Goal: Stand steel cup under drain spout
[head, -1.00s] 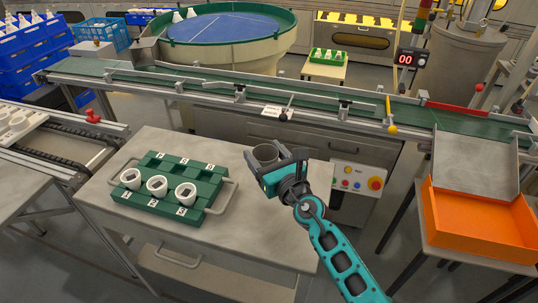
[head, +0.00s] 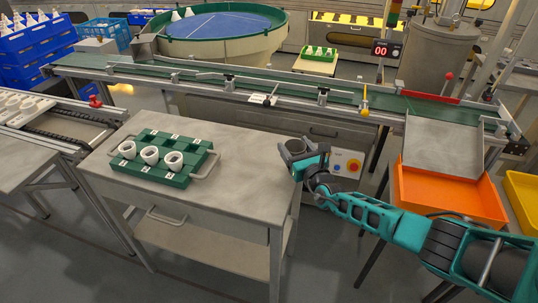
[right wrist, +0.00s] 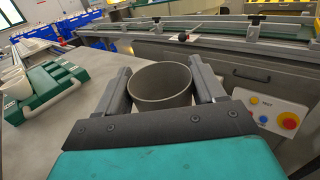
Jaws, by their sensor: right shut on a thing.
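The steel cup (right wrist: 161,84) is a plain grey, open-topped cup, upright and empty inside as far as I see. My right gripper (right wrist: 162,90) is shut on it, with one finger on each side. In the head view the cup (head: 296,144) shows just above the right gripper (head: 298,160), at the right end of the grey table. I cannot tell whether its base touches the table. I cannot make out a drain spout for certain. My left gripper is not in view.
A green rack (head: 163,157) with several white cups stands on the grey table (head: 240,180). The green conveyor (head: 330,93) runs behind. A button panel (head: 346,163) is close to the right gripper. An orange tray (head: 450,193) stands at the right.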

